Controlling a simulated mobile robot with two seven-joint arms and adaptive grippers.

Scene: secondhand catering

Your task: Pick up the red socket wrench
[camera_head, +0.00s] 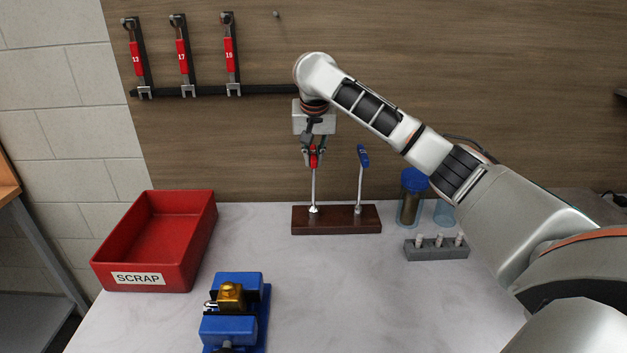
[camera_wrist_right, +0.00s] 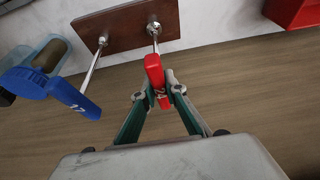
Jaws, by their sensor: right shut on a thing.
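The red socket wrench (camera_head: 314,185) stands upright in a dark brown wooden block (camera_head: 337,228), with its red handle at the top. My right gripper (camera_head: 313,157) comes down from above and is shut on the red handle. In the right wrist view the red handle (camera_wrist_right: 156,77) sits between the fingertips of the gripper (camera_wrist_right: 158,93), and its shaft runs to the block (camera_wrist_right: 125,28). The wrench's lower end is still at the block. My left gripper is not in view.
A blue-handled socket wrench (camera_head: 363,157) stands in the same block, just right. A red SCRAP bin (camera_head: 182,268) and a blue vise (camera_head: 232,328) are left. A blue-lidded jar (camera_head: 412,195) and a grey holder (camera_head: 437,248) stand right. Wrenches (camera_head: 182,58) hang on the wall.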

